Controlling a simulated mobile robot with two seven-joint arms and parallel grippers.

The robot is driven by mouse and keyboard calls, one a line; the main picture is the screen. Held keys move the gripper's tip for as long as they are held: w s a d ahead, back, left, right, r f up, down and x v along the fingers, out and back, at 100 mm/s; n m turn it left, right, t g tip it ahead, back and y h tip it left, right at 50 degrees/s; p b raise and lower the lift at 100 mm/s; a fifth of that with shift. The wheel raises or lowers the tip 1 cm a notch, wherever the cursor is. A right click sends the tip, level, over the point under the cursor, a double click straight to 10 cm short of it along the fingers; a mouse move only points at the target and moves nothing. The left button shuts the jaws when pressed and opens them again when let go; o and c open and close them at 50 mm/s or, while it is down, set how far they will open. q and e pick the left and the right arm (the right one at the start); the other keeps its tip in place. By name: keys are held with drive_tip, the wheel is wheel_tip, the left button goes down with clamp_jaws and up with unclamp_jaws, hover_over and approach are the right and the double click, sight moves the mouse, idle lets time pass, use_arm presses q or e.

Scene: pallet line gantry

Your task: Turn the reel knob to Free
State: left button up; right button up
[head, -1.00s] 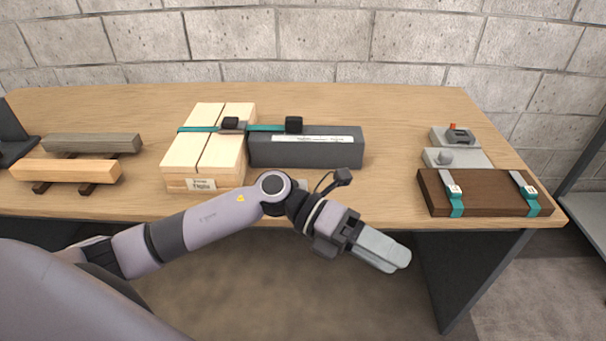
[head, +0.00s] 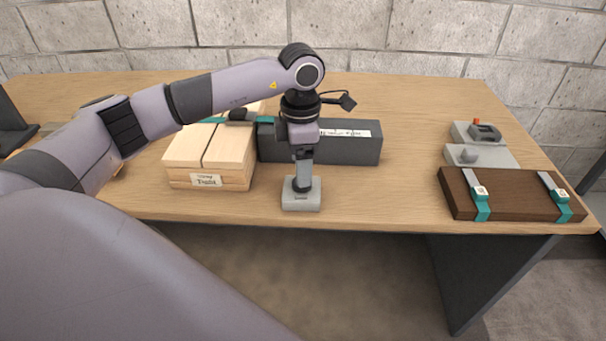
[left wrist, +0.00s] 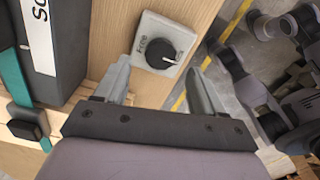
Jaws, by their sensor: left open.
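The reel knob (left wrist: 161,54) is a round black knob with a white pointer line, on a small grey box (left wrist: 180,34) at the table's front edge. The word Free is printed left of the knob in the left wrist view, and the pointer aims away from it, to the lower right. In the head view the box (head: 302,203) stands in front of the dark long case, its knob mostly hidden by my gripper. My left gripper (head: 303,184) points down just above the box. In the left wrist view its open fingers (left wrist: 159,70) appear either side of the knob; contact is unclear.
A stack of pale boards (head: 212,155) with a teal strap stands left of the knob. A dark case (head: 350,150) is close behind it. A brown block (head: 515,196) with teal straps and two grey devices (head: 478,155) sit at right. The table between is clear.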

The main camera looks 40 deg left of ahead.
use_arm(q)
drive_tip(key=shift+f, duration=2.05)
drive_tip(key=c, duration=1.1)
drive_tip(key=shift+o, duration=0.2)
